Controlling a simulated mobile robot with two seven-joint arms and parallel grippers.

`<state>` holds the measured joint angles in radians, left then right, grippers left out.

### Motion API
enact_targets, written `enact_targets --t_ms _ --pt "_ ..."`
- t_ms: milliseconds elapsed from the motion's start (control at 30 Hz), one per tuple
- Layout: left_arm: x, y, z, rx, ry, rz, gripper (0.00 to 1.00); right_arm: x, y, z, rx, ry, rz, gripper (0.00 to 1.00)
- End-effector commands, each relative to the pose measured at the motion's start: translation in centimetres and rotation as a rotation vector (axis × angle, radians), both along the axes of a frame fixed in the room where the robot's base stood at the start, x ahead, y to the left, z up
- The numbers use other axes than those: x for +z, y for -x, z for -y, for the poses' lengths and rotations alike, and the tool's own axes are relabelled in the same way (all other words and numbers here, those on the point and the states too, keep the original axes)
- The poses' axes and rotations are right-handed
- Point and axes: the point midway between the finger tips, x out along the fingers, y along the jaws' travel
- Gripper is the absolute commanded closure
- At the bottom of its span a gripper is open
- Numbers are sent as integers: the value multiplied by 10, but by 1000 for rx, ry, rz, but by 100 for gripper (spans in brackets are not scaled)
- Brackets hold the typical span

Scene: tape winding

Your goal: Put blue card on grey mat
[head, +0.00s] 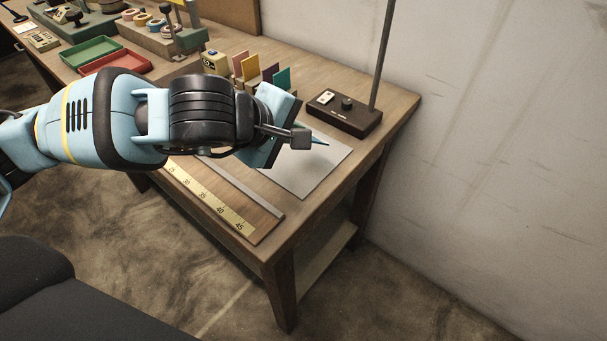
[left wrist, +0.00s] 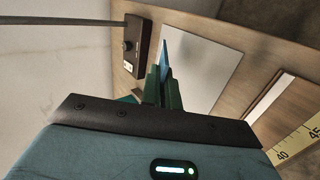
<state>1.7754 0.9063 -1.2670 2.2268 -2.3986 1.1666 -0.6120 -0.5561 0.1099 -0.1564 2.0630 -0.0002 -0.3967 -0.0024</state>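The blue card (head: 318,142) is seen nearly edge-on as a thin blue sliver in the head view. It also shows in the left wrist view (left wrist: 165,56), sticking out from between the fingers. My left gripper (head: 300,138) is shut on the card; its fingers show in the left wrist view (left wrist: 163,88). The grey mat (head: 314,176) lies flat on the bench below and beyond the gripper. It is also plain in the left wrist view (left wrist: 205,70). The card appears held above the mat; the height is hard to tell. My right gripper is not in view.
A dark control box (head: 345,112) with a post stands behind the mat. A rack with several upright cards (head: 250,68) is behind my wrist. A yellow ruler (head: 205,200) lies near the front edge. Green (head: 90,51) and red (head: 115,63) trays are further left.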

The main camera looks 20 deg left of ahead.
Motion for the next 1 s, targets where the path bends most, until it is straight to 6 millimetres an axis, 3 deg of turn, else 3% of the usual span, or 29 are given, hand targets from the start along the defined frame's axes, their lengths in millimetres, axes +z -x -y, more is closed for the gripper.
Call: enact_targets --t_ms 400,967,1000 --pt "-52 0 0 0 0 -3 100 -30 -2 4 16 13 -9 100" --pt "-60 0 0 -1 -1 0 100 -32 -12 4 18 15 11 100" --pt "-60 0 0 -1 -1 0 92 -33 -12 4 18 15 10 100"
